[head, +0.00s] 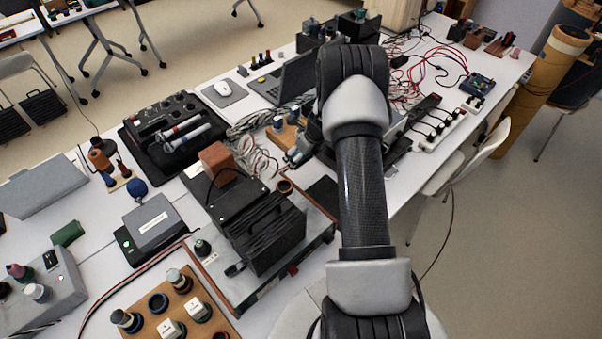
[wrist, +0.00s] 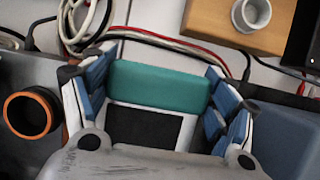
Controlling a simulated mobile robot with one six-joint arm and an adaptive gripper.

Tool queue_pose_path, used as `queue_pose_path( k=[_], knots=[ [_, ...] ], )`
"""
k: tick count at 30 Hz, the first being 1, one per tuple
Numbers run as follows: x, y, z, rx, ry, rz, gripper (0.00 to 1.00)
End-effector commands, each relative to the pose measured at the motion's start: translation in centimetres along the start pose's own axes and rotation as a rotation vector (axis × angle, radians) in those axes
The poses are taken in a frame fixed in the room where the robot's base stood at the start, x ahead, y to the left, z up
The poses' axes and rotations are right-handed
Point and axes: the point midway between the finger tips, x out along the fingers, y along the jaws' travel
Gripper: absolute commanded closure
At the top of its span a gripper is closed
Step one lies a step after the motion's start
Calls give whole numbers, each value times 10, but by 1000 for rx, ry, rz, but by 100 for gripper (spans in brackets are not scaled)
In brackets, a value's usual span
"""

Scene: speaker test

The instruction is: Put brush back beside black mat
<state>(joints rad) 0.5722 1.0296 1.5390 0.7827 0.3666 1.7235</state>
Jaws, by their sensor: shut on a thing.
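My gripper (wrist: 158,82) is shut on a teal green block with rounded edges, which I take to be the brush (wrist: 158,87). The brush lies across between the blue-padded fingers in the wrist view. The black mat (wrist: 143,128) shows as a dark rectangle on the white table, just below the brush in that picture. In the head view the black mat (head: 322,193) is partly hidden by my arm, and the brush cannot be made out. I cannot tell whether the brush touches the table.
An orange-rimmed dark cup (wrist: 30,113) stands left of the mat. A wooden board with a white cup (wrist: 251,13) is at the upper right. Red and white cables run behind the brush. A black device (head: 265,235) stands near the mat. Another green block (head: 68,233) lies far left.

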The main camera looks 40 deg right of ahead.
Motion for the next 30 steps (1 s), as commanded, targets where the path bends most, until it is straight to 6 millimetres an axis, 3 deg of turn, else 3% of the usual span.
queue_pose_path(
  k=[3,10,17,29,30],
  knots=[
    [21,0,-9,0,0,1,48],
    [34,0,-14,0,-1,0,48],
    [66,0,-28,-1,1,0,48],
    [70,0,-29,-1,-1,0,48],
    [70,0,-29,-1,-1,0,21]
  ],
)
